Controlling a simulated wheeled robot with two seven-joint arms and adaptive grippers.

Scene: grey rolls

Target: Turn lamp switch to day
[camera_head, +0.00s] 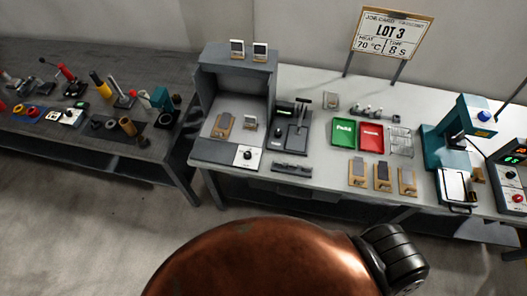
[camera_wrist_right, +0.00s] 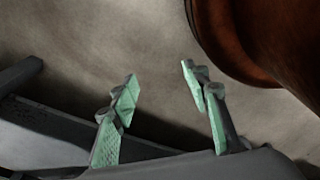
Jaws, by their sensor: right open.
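A grey open-fronted booth (camera_head: 201,92) stands on the left part of the white table in the head view. A white panel with a dark round knob (camera_head: 248,155) sits at its front right edge. It looks like the lamp switch, but its setting is too small to read. My right gripper (camera_wrist_right: 160,95) shows in the right wrist view. Its two green-padded fingers are apart with nothing between them, over a blurred floor and dark edges. The switch is not in that view. My left gripper is in neither view.
Two small framed cards (camera_head: 248,49) stand on the booth. Right of it are a black device (camera_head: 291,128), a green tray (camera_head: 343,133), a red tray (camera_head: 371,137) and a teal press (camera_head: 447,150). A dark bench (camera_head: 160,160) with tools stands left.

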